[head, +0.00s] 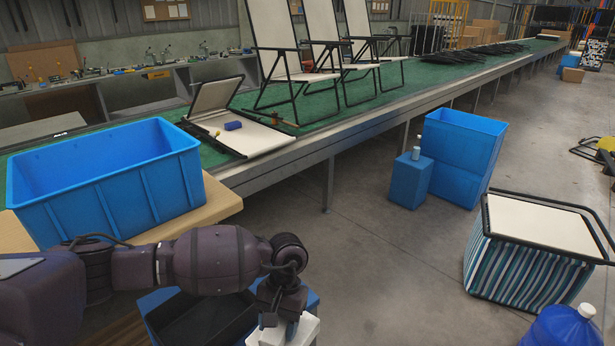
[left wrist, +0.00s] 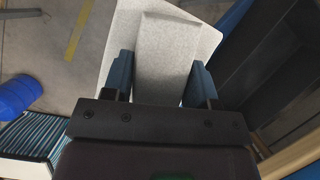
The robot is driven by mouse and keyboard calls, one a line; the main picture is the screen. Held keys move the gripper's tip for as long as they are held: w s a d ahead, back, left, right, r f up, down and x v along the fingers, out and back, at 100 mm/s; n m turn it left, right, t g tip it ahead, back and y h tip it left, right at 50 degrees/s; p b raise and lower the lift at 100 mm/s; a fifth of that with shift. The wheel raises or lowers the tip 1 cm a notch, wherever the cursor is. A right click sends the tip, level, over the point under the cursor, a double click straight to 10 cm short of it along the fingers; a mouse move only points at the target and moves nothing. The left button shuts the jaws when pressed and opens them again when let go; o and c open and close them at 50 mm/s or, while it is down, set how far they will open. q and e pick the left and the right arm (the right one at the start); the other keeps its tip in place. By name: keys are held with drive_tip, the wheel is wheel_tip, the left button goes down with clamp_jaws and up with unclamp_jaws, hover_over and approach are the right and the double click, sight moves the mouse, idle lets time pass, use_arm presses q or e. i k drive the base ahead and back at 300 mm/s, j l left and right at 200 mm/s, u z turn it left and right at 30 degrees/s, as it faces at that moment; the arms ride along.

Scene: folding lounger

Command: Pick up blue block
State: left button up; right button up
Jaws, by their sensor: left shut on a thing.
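A small blue block (head: 232,125) lies on the cream panel of the folded lounger (head: 262,140) on the green work surface, well away from my gripper. My left gripper (head: 286,323) is low at the bottom of the head view, over a white surface (head: 308,332). In the left wrist view, my left gripper (left wrist: 161,82) is shut on a light grey block (left wrist: 165,60), with one finger on each side. The white surface also shows behind that block in the left wrist view (left wrist: 204,40). My right gripper is not in view.
A large blue bin (head: 120,185) stands on a tan surface (head: 222,204) at left. A dark-lined blue crate (head: 205,320) is beside my gripper. Several upright loungers (head: 285,45) stand on the long bench.

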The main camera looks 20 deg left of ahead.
sight(233, 125)
drive_tip(key=k+j+u, duration=0.45)
drive_tip(key=j, duration=0.35)
drive_tip(key=j+u, duration=0.15)
drive_tip(key=j, duration=0.35)
drive_tip(key=k+j+u, duration=0.2)
drive_tip(key=j, duration=0.7)
drive_tip(key=i+j, duration=0.1)
drive_tip(key=j, duration=0.2)
